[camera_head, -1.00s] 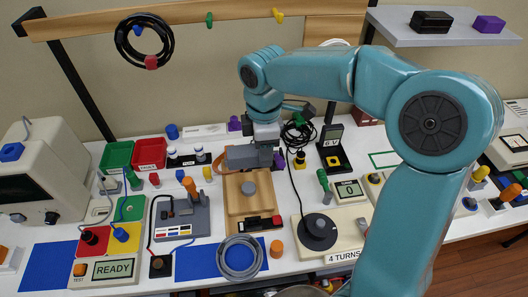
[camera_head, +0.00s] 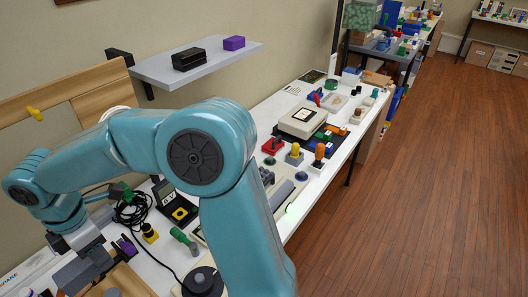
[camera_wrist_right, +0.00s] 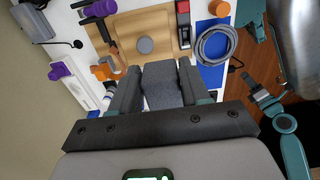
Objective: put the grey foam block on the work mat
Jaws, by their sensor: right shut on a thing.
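The grey foam block (camera_wrist_right: 162,86) sits between the two fingers of my right gripper (camera_wrist_right: 158,92) in the right wrist view, with both fingers against its sides. In the head view my right gripper (camera_head: 88,262) is at the lower left, over the wooden tray (camera_head: 121,279), with the block (camera_head: 73,276) at its fingers. A dark mat (camera_head: 338,146) lies on the white bench further right, under a cream case; I cannot tell for sure that it is the work mat.
My right arm covers part of the bench. A cream case (camera_head: 302,120) and coloured parts stand on the dark mat. A grey shelf (camera_head: 205,64) holds a black box and a purple box. In the right wrist view a cable coil (camera_wrist_right: 215,45) lies on a blue sheet (camera_wrist_right: 211,76).

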